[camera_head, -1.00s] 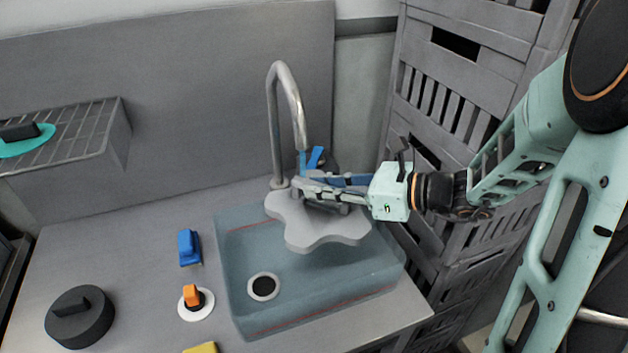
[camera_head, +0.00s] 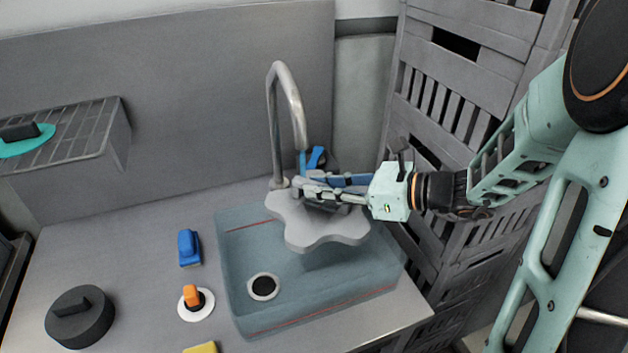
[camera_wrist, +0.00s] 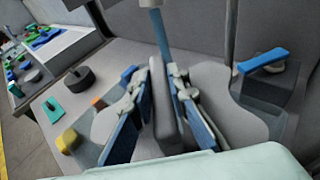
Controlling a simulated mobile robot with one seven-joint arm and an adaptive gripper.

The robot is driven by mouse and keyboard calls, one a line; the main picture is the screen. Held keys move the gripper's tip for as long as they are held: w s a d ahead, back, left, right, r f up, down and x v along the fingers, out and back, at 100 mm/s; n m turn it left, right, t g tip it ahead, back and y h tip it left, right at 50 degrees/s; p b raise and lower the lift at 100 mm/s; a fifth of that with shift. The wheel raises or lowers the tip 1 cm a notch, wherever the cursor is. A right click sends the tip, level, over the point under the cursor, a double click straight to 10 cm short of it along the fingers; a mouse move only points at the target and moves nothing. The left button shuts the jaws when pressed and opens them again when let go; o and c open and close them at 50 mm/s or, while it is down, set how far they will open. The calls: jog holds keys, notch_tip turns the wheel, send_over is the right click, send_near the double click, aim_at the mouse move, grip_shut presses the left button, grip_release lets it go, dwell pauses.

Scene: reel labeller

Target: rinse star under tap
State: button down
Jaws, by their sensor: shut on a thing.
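The star (camera_head: 325,235) is a flat grey lobed plate with an upright grip block, held roughly level over the sink. My gripper (camera_head: 312,192) is shut on the block, which shows between the fingers in the wrist view (camera_wrist: 168,108). The curved grey tap (camera_head: 289,92) stands behind the sink, its spout above the star. A narrow blue stream (camera_head: 302,162) comes down from the spout; in the wrist view (camera_wrist: 162,35) it falls close by the block and fingers. The tap's blue lever (camera_wrist: 263,61) is to the right there. My fingers hide part of the star.
The blue-grey sink (camera_head: 320,300) has a dark drain (camera_head: 263,287). Left of it are a blue-handled block (camera_head: 189,248), an orange-handled white disc (camera_head: 195,303) and a dark round piece (camera_head: 79,316). A wire rack (camera_head: 85,125) holds a teal piece (camera_head: 28,142). Crates (camera_head: 455,110) stand right.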

jog(key=shift+s+d+r+p, duration=0.15)
jog(key=shift+s+r+p, duration=0.75)
jog(key=shift+s+r, duration=0.15)
jog(key=shift+s+d+r+p, duration=0.1)
jog(key=shift+s+r+p, duration=0.8)
jog(key=shift+s, duration=0.25)
jog(key=shift+s+r, duration=0.15)
jog(key=shift+s, duration=0.15)
jog(key=shift+s, duration=0.1)
